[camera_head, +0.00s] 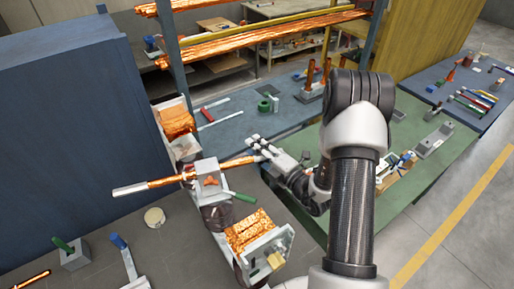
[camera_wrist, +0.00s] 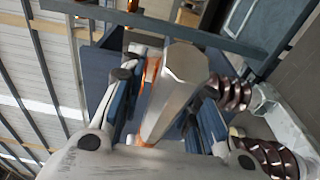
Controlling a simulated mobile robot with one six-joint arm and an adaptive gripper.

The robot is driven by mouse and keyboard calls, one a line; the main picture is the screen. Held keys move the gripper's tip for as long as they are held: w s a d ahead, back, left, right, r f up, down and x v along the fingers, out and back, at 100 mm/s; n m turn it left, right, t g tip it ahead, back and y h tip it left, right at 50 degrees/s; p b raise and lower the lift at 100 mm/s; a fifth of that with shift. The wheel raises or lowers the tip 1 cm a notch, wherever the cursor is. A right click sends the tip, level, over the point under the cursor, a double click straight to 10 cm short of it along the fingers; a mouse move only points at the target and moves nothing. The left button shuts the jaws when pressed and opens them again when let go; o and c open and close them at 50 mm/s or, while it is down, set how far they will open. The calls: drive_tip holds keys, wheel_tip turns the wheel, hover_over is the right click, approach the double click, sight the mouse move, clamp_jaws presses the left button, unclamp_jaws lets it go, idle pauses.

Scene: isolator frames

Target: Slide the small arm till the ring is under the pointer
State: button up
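The small arm seems to be the long copper rod (camera_head: 215,169) with a grey end (camera_head: 130,189), lying across the frame's middle block (camera_head: 207,174). My gripper (camera_head: 264,152) is at the rod's right end. In the wrist view a grey six-sided bar (camera_wrist: 178,90) stands between the fingers of my gripper (camera_wrist: 168,112), with gaps visible beside it, so the fingers look open around it. A copper-coloured band (camera_wrist: 152,70) shows behind the bar; I cannot tell whether it is the ring. I cannot make out the pointer.
Brown ribbed insulators (camera_head: 218,216) and copper-faced blocks (camera_head: 250,231) stand along the frame. A green-handled tool (camera_head: 240,196) lies close to the rod. A blue cabinet wall (camera_head: 70,130) stands at left. A green table (camera_head: 440,165) with parts stands at right.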

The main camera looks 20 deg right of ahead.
clamp_jaws()
drive_tip(key=shift+d, duration=0.1)
idle(0.6)
